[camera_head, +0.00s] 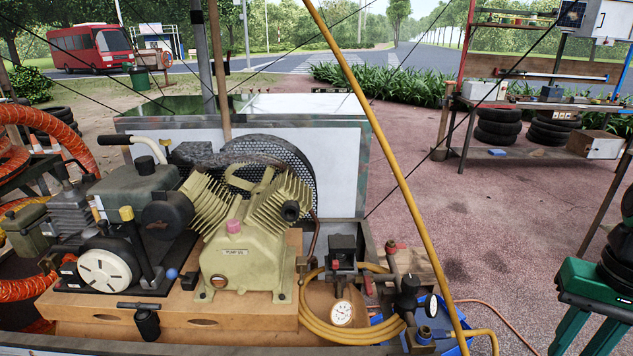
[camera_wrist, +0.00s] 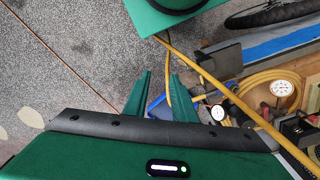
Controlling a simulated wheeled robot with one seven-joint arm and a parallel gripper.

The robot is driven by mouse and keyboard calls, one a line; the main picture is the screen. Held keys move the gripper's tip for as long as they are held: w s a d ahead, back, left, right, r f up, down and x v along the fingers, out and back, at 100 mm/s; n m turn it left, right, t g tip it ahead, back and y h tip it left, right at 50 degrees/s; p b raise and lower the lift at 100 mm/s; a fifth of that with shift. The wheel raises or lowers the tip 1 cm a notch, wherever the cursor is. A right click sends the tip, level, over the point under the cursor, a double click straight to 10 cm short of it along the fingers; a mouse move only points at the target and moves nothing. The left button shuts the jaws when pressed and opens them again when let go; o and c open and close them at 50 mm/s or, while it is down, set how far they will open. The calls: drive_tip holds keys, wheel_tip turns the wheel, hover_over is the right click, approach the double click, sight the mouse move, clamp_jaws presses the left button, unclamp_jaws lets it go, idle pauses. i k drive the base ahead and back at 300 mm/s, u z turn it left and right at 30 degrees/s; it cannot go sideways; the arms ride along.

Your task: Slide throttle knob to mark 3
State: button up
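The engine (camera_head: 135,190) stands on the left of the cart in the head view. I cannot tell for sure which is the throttle knob, and no numbered marks are readable. My gripper (camera_head: 584,338) is at the far right of the head view, well away from the engine. In the wrist view its two green fingers (camera_wrist: 161,78) are apart with nothing held between them. The engine controls do not show there.
The olive pump (camera_head: 244,254) stands beside the engine. A yellow pole (camera_head: 400,165) slants across the cart's front right. Yellow hose (camera_head: 318,318), valves and a gauge (camera_head: 342,313) crowd the right end. Paving (camera_head: 510,240) between cart and workbench (camera_head: 545,105) is mostly clear.

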sight(102, 224)
drive_tip(key=u, duration=1.35)
